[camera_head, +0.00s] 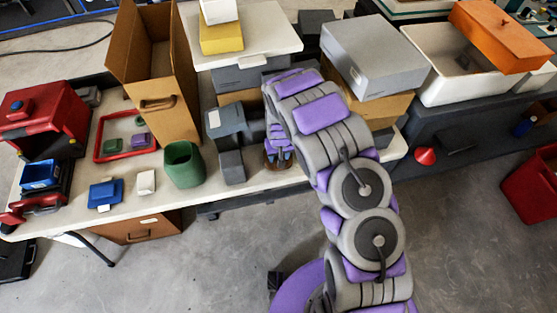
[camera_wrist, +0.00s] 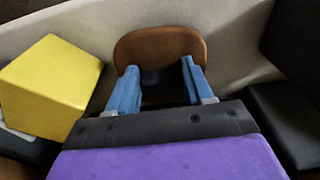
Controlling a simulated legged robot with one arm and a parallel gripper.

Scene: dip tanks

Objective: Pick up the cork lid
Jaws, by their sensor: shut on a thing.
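The cork lid (camera_wrist: 160,44) is a brown, rounded piece in the wrist view, just beyond and between the fingertips. My gripper (camera_wrist: 159,66) has its two blue fingers on either side of it and is shut on it. The lid's near, lower part is dark and partly hidden between the fingers.
A yellow block (camera_wrist: 48,85) lies left of my gripper in the wrist view. In the head view a green cup (camera_head: 183,166) and dark grey blocks (camera_head: 231,167) stand left of my gripper. A tall cardboard box (camera_head: 155,100) and a white board (camera_head: 275,40) stand behind.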

